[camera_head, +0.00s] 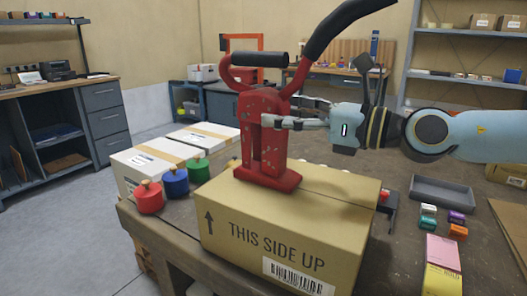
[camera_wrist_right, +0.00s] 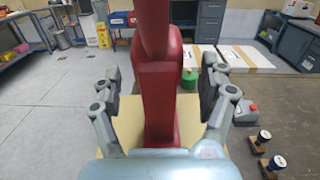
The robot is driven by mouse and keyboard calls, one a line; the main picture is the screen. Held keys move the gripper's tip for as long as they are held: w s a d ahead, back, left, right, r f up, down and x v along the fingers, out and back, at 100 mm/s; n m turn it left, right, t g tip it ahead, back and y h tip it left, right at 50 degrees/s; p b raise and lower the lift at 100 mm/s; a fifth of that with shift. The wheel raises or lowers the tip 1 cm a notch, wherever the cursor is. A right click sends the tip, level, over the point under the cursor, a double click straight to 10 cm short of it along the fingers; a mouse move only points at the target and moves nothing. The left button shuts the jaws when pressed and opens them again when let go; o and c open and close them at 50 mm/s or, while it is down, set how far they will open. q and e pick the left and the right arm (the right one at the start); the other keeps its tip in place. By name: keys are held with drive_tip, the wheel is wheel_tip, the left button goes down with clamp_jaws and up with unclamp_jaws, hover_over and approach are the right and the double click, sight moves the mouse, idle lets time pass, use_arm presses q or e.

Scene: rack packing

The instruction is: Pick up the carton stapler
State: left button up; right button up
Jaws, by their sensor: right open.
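The carton stapler (camera_head: 262,140) is red with black grips and stands upright on a closed cardboard box (camera_head: 285,240) marked "THIS SIDE UP". My right gripper (camera_head: 283,112) comes in from the right at the stapler's upper body, with its fingers around it in the head view. In the right wrist view the red stapler body (camera_wrist_right: 165,95) stands between the two open fingers of the right gripper (camera_wrist_right: 165,85), with a visible gap on each side. My left gripper is not in view.
Red (camera_head: 149,196), blue (camera_head: 175,182) and green (camera_head: 198,170) knobbed weights stand left of the box, by white cartons (camera_head: 190,138). A grey tray (camera_head: 442,193), small coloured boxes and pink and yellow pads (camera_head: 442,262) lie on the right of the table.

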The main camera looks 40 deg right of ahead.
sight(263, 109)
drive_tip(key=shift+p+x, duration=0.6)
drive_tip(key=shift+x, duration=1.75)
drive_tip(key=shift+s+a, duration=0.1)
drive_tip(key=shift+c, duration=0.4)
clamp_jaws()
drive_tip(key=shift+r, duration=0.15)
